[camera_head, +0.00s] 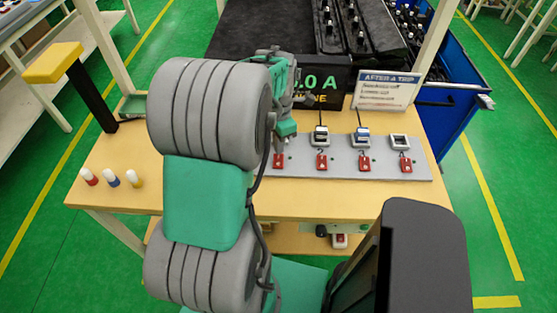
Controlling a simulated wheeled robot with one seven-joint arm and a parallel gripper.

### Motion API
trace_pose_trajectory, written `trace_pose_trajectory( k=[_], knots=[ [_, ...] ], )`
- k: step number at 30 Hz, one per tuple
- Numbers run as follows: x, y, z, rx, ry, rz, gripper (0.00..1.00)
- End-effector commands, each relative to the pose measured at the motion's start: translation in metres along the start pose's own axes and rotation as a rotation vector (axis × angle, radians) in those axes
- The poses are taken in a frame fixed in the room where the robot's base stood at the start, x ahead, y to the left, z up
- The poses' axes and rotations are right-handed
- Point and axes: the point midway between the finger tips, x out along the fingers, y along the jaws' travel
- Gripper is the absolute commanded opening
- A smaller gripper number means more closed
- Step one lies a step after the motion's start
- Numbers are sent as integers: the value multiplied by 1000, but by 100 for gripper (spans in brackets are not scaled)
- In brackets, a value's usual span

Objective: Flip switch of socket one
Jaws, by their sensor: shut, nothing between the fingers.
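A grey panel (300,169) lies on the wooden workbench and carries a row of sockets and red switches. The leftmost red switch (279,162) shows just below my gripper (283,138). The socket above that switch is hidden by my gripper and arm. My gripper points down over the panel's left end, shut and empty; I cannot tell whether it touches the switch. Further right are two more red switches (322,161) and (364,163), with plugged sockets (320,137) and (361,137) above them. The rightmost red switch (405,165) has an empty-looking socket (400,142).
A dark display (325,87) with green characters and a white sign (387,90) stand behind the panel. Three small capped bottles (112,178) stand at the bench's left. A black post with a yellow top (53,62) rises at the left. The front bench strip is clear.

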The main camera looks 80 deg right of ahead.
Motion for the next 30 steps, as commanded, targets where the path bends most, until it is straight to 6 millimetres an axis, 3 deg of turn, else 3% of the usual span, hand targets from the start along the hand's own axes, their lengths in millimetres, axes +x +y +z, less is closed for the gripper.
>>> trace_pose_trajectory(
  k=[30],
  knots=[
    [10,0,0,0,0,0,0]
  ],
)
